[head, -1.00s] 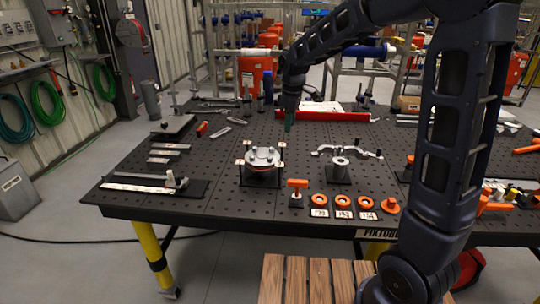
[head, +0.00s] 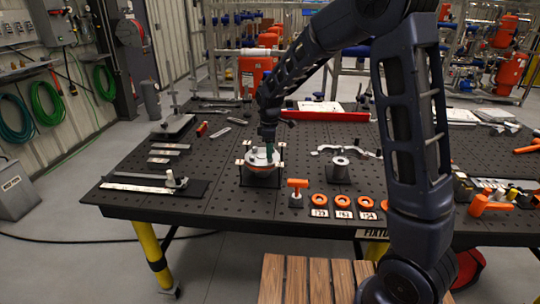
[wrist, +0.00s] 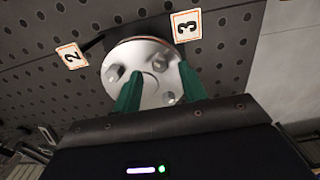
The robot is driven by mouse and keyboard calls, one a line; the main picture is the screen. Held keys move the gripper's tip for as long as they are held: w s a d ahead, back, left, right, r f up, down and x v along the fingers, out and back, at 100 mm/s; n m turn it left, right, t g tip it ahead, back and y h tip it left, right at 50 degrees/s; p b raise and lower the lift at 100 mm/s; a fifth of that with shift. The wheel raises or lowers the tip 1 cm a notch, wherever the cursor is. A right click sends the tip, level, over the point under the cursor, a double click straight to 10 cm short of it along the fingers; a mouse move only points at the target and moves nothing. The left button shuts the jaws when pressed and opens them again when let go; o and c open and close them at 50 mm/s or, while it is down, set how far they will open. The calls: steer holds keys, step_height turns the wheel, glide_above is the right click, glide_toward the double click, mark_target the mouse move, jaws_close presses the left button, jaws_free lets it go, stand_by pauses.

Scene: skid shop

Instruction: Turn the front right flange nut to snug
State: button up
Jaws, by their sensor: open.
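The round metal flange (head: 258,166) sits on a dark plate on the table in the head view, with several nuts on its top. My gripper (head: 269,152) is over it, pointing down. In the wrist view the flange (wrist: 149,90) lies between my two green fingers (wrist: 161,82), which are apart and empty. One nut (wrist: 115,72) shows by the left finger and another (wrist: 169,98) by the right finger. I cannot tell which is the front right nut, or whether a finger touches anything. In the head view my gripper hides part of the flange top.
Number cards 2 (wrist: 71,55) and 3 (wrist: 186,26) stand by the flange. An orange T-handled tool (head: 297,190), several orange rings (head: 343,201) and a metal cylinder on a plate (head: 340,168) are to its right.

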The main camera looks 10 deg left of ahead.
steer(key=shift+f, duration=1.3)
jaws_close()
